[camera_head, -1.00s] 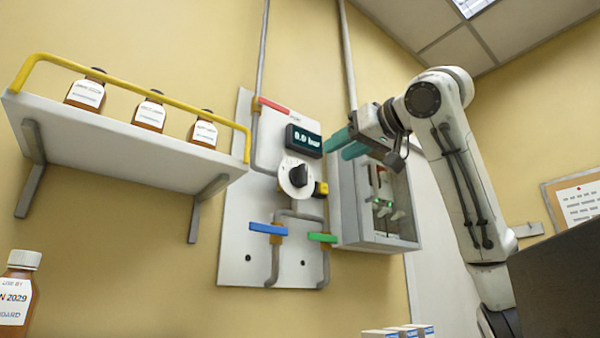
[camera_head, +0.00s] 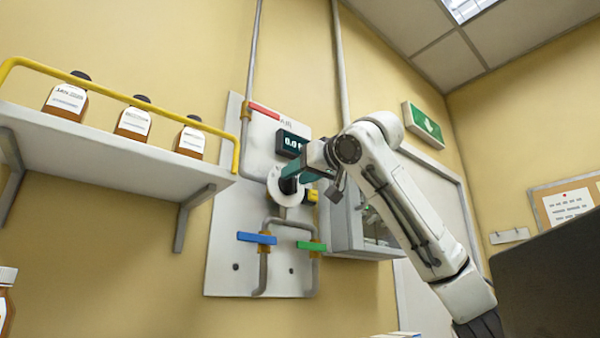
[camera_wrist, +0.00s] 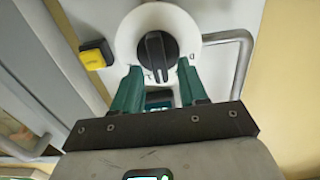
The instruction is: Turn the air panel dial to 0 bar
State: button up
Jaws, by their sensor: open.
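The air panel (camera_head: 225,250) is a white board on the yellow wall. Its dial is a black knob on a round white plate (camera_head: 283,195). The dark display (camera_head: 287,141) above shows 0.0, its right end hidden by my arm. My gripper (camera_head: 290,176) is open in front of the dial and partly covers it. In the wrist view the black knob (camera_wrist: 157,55) is in plain sight, its ridge nearly upright in the picture. My two green fingers (camera_wrist: 158,80) are spread toward either side of it, their tips just below. I cannot tell if they touch anything.
Pipes with a red handle (camera_head: 264,110), blue handle (camera_head: 257,238) and green handle (camera_head: 311,246) surround the dial. A yellow part (camera_head: 312,196) sits right beside it. A grey box (camera_head: 345,225) stands right; a shelf (camera_head: 100,150) with brown bottles is left.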

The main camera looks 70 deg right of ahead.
grip_shut()
dwell(0.6)
jog(key=shift+w+a+f+n+p, duration=0.15)
jog(key=shift+n+p, duration=0.8)
jog(key=shift+n, duration=1.4)
jog(key=shift+w+a+f+n+p, duration=0.15)
jog(key=shift+n+p, duration=0.75)
jog(key=shift+n, duration=1.4)
jog(key=shift+w+a+f+n+p, duration=0.2)
jog(key=shift+n+p, duration=0.75)
jog(key=shift+n, duration=1.4)
jog(key=shift+s+a, duration=0.1)
jog(key=shift+s, duration=0.05)
